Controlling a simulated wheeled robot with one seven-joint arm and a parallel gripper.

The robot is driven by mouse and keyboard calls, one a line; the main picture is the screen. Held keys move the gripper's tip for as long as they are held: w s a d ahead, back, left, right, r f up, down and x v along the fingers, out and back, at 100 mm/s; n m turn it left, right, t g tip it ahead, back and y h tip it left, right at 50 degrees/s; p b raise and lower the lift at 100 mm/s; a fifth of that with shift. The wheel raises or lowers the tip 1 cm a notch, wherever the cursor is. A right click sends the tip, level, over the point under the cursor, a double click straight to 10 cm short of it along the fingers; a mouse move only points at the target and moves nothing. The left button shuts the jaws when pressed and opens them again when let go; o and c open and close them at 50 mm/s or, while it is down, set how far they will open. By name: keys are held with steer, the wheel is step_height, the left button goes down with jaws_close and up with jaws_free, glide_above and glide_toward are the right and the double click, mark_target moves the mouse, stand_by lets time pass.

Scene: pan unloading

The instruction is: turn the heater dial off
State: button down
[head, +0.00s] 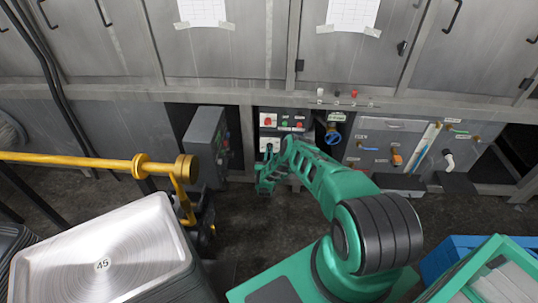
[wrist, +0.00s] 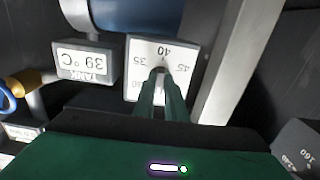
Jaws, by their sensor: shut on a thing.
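The heater dial's white scale plate (wrist: 181,52) is in the upper middle of the wrist view, with its numbers upside down, 35, 40 and 45 among them. My gripper (wrist: 161,84) is shut on the heater dial's knob at the plate's centre. The fingers hide most of the knob, so I cannot read its setting. In the head view my green gripper (head: 268,176) is at the front of the control panel, below a plate with a red button. The knob is too small to make out there.
A tank display (wrist: 85,60) reading 39 °C is beside the dial. A grey box (head: 205,146) stands left of the panel, and a blue valve wheel (head: 333,137) is to its right. A yellow rail (head: 70,160) and a metal tray (head: 102,285) fill the lower left.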

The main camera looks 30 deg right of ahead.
steer(key=c, duration=1.8)
jaws_free()
steer(key=shift+s+a+f, duration=0.2)
steer(key=shift+f, duration=0.25)
steer(key=shift+w+d+r, duration=0.1)
steer(key=shift+r, duration=0.15)
steer(key=v, duration=1)
steer(key=shift+s+a, duration=0.3)
steer(key=shift+f, duration=0.1)
